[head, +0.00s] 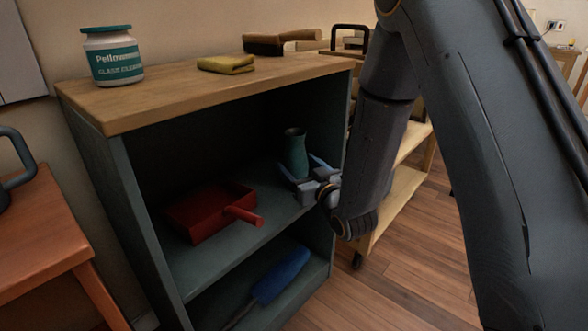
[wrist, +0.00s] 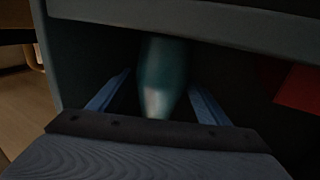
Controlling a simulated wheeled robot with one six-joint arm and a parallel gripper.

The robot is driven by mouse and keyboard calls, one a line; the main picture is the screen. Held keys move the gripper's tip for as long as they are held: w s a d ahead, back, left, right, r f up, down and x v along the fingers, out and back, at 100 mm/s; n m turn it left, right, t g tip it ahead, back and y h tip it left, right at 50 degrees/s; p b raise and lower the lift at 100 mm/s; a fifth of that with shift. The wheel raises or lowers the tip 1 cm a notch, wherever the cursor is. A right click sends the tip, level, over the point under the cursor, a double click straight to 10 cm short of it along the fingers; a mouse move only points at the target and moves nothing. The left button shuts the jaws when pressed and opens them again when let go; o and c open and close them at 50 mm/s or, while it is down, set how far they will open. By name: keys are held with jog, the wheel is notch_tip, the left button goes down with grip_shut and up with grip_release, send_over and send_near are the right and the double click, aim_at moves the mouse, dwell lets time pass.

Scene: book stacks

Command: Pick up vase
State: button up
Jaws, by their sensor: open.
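A teal vase (head: 295,153) stands upright on the middle shelf of the dark cabinet, near its right side. In the wrist view the vase (wrist: 163,78) shows between the two blue fingers. My gripper (head: 303,170) is open, with its fingers on either side of the vase's lower part. In the wrist view, my gripper (wrist: 158,92) has a gap visible between each finger and the vase. The vase's base is partly hidden by the gripper in the head view.
A red dustpan (head: 210,212) lies on the same shelf to the left. A blue duster (head: 281,275) lies below.

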aim_at(289, 156)
jog(key=shift+b+x, duration=1.35)
jog(key=shift+x, duration=1.3)
jog(key=shift+a+r, duration=0.1)
jog(key=shift+r, duration=0.05)
jog(key=c, duration=1.5)
